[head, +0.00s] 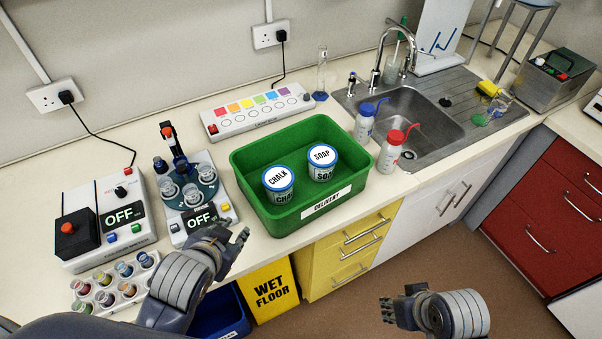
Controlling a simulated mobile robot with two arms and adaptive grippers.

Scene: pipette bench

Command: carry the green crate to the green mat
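The green crate (257,195) stands on the bench in the middle of the head view, with a white DELIVERY label on its front wall. Two white tubs with blue rims stand upright in it, a CHALK tub (278,179) and a SOAP tub (322,157). My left gripper (238,239) is in front of the crate's left front corner, apparently open, with nothing seen in it. My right gripper (386,309) is open and empty, low over the floor and away from the crate. I see no green mat in this view.
Left of the crate stand a device with vials (190,190) and an OFF box (107,217). A coloured button panel (257,112) is behind. Two wash bottles (391,150) stand close on the right, before the sink (425,117). A yellow WET FLOOR sign (270,290) is below.

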